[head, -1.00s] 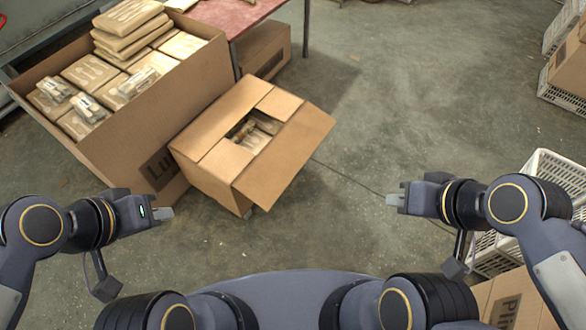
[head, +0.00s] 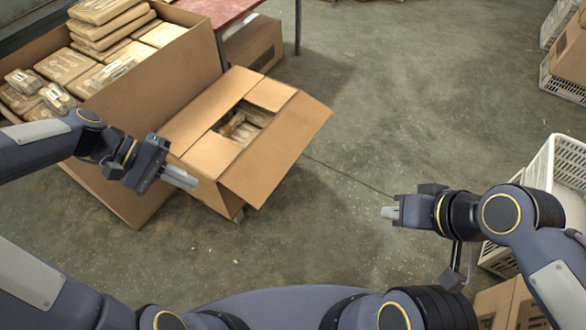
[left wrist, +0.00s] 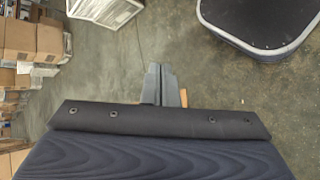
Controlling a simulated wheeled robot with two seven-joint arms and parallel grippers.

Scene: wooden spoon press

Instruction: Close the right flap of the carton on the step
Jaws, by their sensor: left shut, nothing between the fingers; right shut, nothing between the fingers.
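The carton (head: 207,192) stands in the middle of the head view, turned at an angle. Its right flap (head: 277,152) sticks outward to the right, open. The left flap (head: 200,149) and the two end flaps lie folded inward, leaving a gap through which wrapped packs show. The step under the carton is mostly hidden. My left gripper (head: 181,177) is shut and empty, in front of the carton's near left side; I cannot tell whether it touches. It also shows in the left wrist view (left wrist: 160,70). My right gripper (head: 388,212) is shut and empty, over the floor right of the carton.
A large open carton (head: 150,98) full of wrapped packs stands close at the left. A red-topped table (head: 215,10) is behind. White crates (head: 567,165) stand at the right. The floor right of the carton is clear.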

